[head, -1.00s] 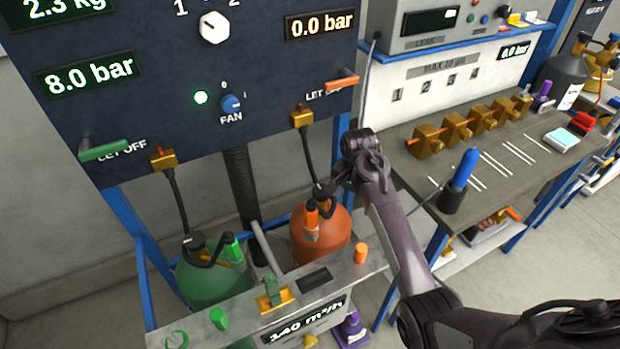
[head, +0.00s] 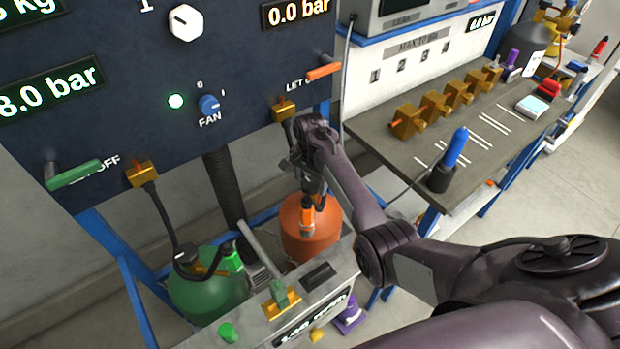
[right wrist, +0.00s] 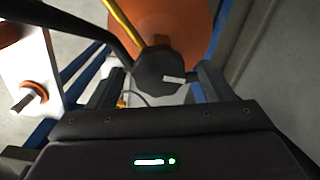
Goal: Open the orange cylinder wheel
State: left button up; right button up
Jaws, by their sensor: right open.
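The orange cylinder (head: 312,245) stands behind the grey metal ledge, below the dark panel; its top is partly hidden by my right gripper. In the right wrist view its orange body (right wrist: 190,18) fills the top middle. The black wheel (right wrist: 160,66), with a white mark, lies just beyond and between my right fingertips. My right gripper (right wrist: 158,88) is open with one finger on each side of the wheel; I cannot tell if either touches it. In the head view my right gripper (head: 313,182) hangs over the cylinder's top. My left gripper is not in view.
A green cylinder (head: 205,290) stands to the left. A black hose (right wrist: 120,30) and a yellow bar (right wrist: 122,18) run close to the wheel. The panel (head: 130,90) rises behind. A workbench (head: 400,150) with brass blocks and a blue-handled tool (head: 455,148) is at right.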

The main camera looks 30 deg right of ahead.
jog(key=shift+d, duration=0.1)
jog(key=c, duration=1)
